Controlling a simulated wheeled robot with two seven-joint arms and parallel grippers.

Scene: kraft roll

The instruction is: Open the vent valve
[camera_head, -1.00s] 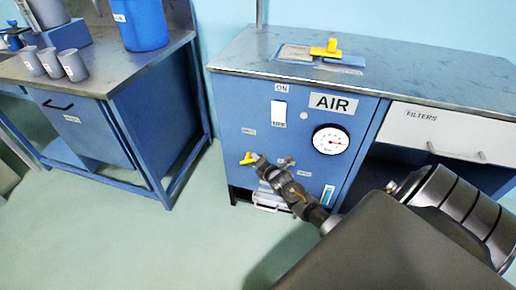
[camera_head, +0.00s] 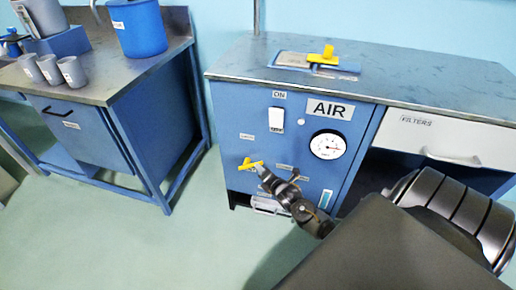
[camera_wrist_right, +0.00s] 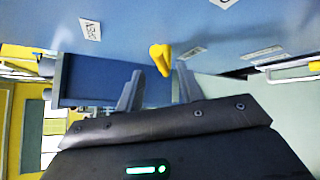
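The blue AIR panel (camera_head: 225,130) has a small yellow valve handle (camera_head: 250,164) low on its left side, lying nearly level in the head view. A small label above it is too small to read. In the right wrist view the yellow handle (camera_wrist_right: 160,58) shows between and just beyond the fingertips. My right gripper (camera_head: 262,170) is just right of the handle. In the right wrist view this gripper (camera_wrist_right: 158,72) has its fingers apart, with nothing held. I cannot tell whether a finger touches the handle. My left gripper is not in view.
The panel also has a white ON switch (camera_head: 277,120), a round gauge (camera_head: 329,145) and a lower small knob. Another yellow handle (camera_head: 325,56) is on the worktop (camera_head: 420,75). A FILTERS drawer (camera_head: 450,140) is at right. A side table (camera_head: 110,75) holds cups and a blue container.

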